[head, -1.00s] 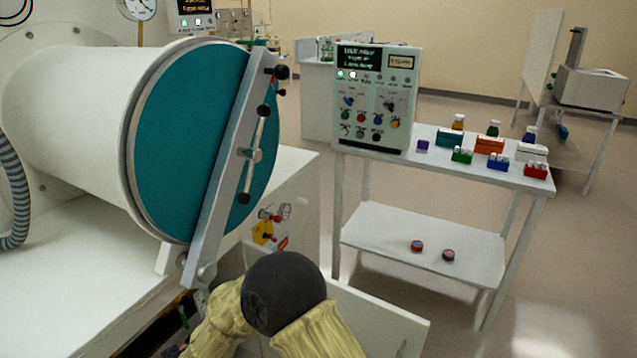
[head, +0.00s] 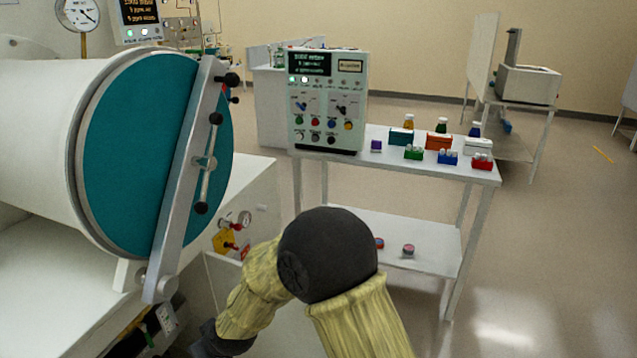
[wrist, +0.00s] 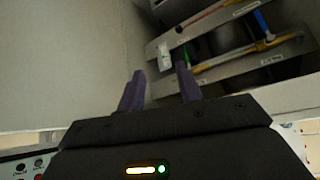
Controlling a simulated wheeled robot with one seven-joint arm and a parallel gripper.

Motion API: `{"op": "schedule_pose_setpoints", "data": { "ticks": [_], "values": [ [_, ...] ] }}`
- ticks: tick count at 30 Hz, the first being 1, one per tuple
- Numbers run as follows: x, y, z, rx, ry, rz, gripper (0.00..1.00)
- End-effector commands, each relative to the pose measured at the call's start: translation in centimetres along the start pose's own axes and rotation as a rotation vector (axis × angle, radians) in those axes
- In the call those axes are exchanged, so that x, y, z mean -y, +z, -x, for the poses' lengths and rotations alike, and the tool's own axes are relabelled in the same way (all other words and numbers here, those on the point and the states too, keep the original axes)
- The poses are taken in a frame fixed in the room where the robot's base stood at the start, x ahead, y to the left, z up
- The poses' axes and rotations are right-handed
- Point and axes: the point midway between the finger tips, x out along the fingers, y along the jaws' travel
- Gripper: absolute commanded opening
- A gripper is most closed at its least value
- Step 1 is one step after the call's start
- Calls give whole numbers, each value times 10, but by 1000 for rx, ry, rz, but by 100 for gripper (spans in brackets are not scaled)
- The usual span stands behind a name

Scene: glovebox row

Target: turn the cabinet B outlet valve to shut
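In the wrist view my gripper (wrist: 160,88) has its two dark fingers apart with nothing between them. Beyond the fingers, in a recess, are yellow piping (wrist: 222,55), a blue handle (wrist: 263,24), a green part (wrist: 185,58) and a white tag (wrist: 164,56). I cannot tell which of these, if any, is the cabinet B outlet valve; no label is readable. The fingers look apart from them. In the head view a yellow fitting (head: 223,242) with red parts and a small gauge (head: 244,218) sits on the cabinet side. My gripper is hidden in the head view.
A teal round door (head: 125,160) with a grey bar (head: 183,185) and black-knobbed handle stands at left. A white table (head: 400,165) behind my arm carries a control box (head: 327,100) and small coloured racks. Open floor lies at right.

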Motion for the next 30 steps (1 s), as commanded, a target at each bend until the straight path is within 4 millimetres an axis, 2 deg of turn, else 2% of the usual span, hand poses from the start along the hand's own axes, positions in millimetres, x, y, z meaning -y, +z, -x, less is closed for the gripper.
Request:
{"op": "schedule_pose_setpoints", "data": {
  "ticks": [1, 3, 5, 9, 12, 15, 18, 27, 28, 30],
  "values": [
    [-30, 6, 18, 17, 33, -40, 35],
    [-65, 19, 44, 49, 71, -94, 35],
    [-91, 33, 66, 79, 102, -143, 35],
    [-143, 73, 122, 151, 178, -271, 35],
    [-171, 107, 163, 202, 233, -373, 35],
    [-189, 142, 201, 248, 283, -475, 35],
    [-198, 172, 232, 287, 323, -565, 35],
    [-198, 245, 301, 373, 414, -796, 35],
    [-197, 246, 307, 380, 417, -808, 35],
    [-197, 235, 315, 379, 413, -799, 35]
  ]
}}
